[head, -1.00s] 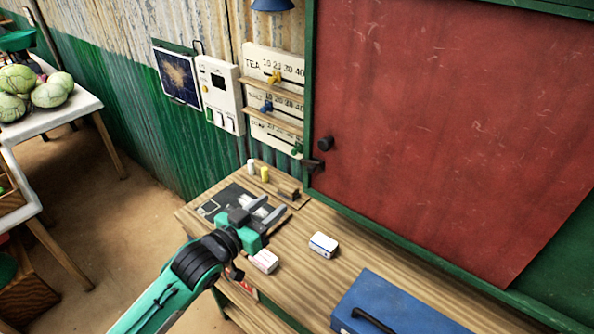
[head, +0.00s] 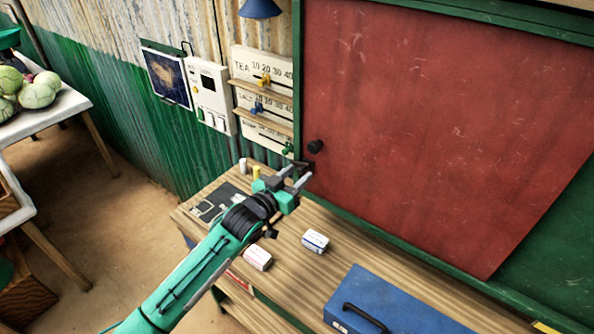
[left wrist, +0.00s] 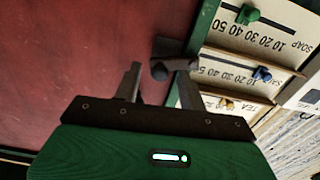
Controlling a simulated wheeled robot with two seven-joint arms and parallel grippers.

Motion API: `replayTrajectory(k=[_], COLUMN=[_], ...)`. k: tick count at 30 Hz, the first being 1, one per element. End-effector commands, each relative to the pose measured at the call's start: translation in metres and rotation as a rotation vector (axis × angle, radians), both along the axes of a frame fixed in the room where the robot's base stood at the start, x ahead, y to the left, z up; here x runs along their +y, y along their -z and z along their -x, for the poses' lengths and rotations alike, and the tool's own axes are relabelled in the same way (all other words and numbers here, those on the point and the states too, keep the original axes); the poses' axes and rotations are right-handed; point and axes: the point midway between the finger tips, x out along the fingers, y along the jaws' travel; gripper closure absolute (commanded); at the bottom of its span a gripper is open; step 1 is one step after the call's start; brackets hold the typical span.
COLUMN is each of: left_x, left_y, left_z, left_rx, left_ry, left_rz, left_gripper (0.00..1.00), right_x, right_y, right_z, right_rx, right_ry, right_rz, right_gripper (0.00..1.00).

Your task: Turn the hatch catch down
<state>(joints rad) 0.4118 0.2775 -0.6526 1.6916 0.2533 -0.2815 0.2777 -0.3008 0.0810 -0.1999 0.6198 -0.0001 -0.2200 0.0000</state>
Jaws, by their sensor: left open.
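The red hatch panel (head: 430,130) sits in a green frame, with a dark round knob (head: 315,146) near its left edge. The dark hatch catch (head: 302,164) is on the frame just below the knob, partly hidden by my gripper's fingers. In the left wrist view the catch (left wrist: 172,68) shows just beyond the fingertips, close to the right finger. My left gripper (head: 298,177) is open and empty, its fingers pointing at the catch. The left wrist view shows both fingers apart (left wrist: 160,80). I cannot tell whether they touch the catch. My right gripper is not in view.
A price board with sliders (head: 262,95) hangs left of the hatch. A yellow cylinder (head: 256,173) stands behind my arm.

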Motion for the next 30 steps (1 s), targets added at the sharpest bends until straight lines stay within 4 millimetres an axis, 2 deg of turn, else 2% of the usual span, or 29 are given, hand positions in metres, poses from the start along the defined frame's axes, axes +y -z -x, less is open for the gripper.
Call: replayTrajectory(k=[12,19,23,30], left_x=[-0.005,-0.004,-0.004,-0.005], left_y=[0.0,0.0,0.002,0.013], left_z=[-0.006,-0.006,-0.006,-0.005], left_rx=[-0.001,-0.001,-0.011,-0.152], left_ry=[0.0,0.0,0.0,0.0], left_rz=[0.001,0.001,-0.015,-0.209], left_gripper=[0.59,1.0,1.0,1.0], right_x=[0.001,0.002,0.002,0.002], right_y=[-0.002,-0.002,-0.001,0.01], right_z=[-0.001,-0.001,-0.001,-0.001], right_rx=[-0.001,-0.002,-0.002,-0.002], right_ry=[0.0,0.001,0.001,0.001], right_rz=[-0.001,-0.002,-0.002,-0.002], right_gripper=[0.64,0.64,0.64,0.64])
